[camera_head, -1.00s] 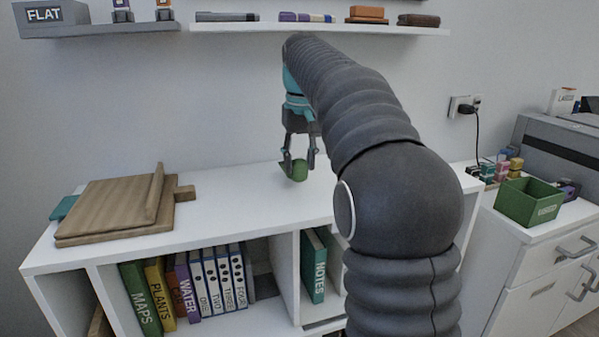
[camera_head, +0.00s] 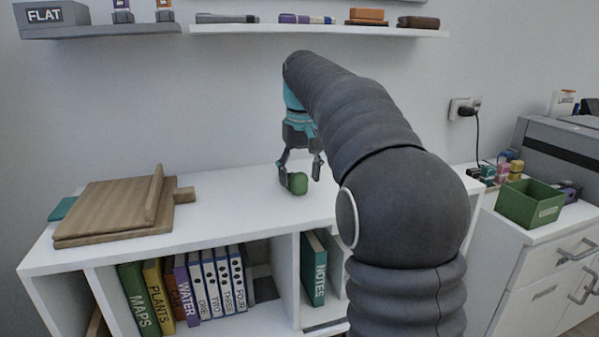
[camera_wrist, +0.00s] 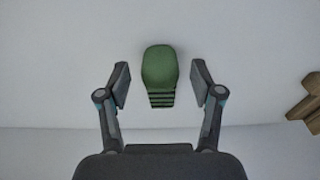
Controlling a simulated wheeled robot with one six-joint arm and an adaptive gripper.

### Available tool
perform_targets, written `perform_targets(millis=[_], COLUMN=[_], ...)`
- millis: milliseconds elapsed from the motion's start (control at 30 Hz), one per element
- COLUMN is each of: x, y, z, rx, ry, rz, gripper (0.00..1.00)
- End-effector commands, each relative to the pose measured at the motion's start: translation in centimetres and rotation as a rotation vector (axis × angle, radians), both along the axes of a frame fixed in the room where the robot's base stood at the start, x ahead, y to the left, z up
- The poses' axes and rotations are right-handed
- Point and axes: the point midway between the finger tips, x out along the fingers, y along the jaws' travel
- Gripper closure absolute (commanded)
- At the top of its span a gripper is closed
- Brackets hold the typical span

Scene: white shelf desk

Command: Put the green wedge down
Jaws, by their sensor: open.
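The green wedge (camera_head: 297,184) rests on the white desk top, towards the back and right of the wooden boards. In the wrist view the green wedge (camera_wrist: 159,76) shows a rounded end and a ribbed, stepped end. My gripper (camera_head: 301,172) is just above and around it, pointing down. In the wrist view my gripper (camera_wrist: 159,85) is open, with one finger on each side of the wedge and a clear gap on both sides. Neither finger touches it.
Stacked wooden boards (camera_head: 110,210) lie on the left of the white desk top (camera_head: 235,205). Binders stand in the compartments below. A green bin (camera_head: 530,203) and small coloured blocks (camera_head: 503,172) are on the right cabinet. A wall shelf (camera_head: 320,29) holds small items above.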

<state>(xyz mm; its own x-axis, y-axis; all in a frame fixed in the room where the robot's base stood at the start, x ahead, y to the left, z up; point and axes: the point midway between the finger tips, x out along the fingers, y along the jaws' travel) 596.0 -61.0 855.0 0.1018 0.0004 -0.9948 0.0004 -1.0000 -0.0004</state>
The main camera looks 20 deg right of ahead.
Motion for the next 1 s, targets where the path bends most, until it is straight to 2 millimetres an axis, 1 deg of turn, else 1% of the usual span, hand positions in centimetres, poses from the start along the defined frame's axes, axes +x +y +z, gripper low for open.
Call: perform_targets(millis=[167,267,400,700,900,1000], x=[0.0,-0.2,-0.4,-0.9,-1.1,-1.1], y=[0.0,0.0,0.0,0.0,0.0,0.0], z=[1.0,2.5,5.4,9.8,11.5,12.0], rx=[0.000,0.000,0.000,0.000,0.000,0.000], ry=[0.000,-0.002,-0.003,-0.003,-0.001,-0.001], rz=[0.000,0.000,0.000,0.000,0.000,0.000], gripper=[0.34,0.34,0.34,0.34,0.34,0.34])
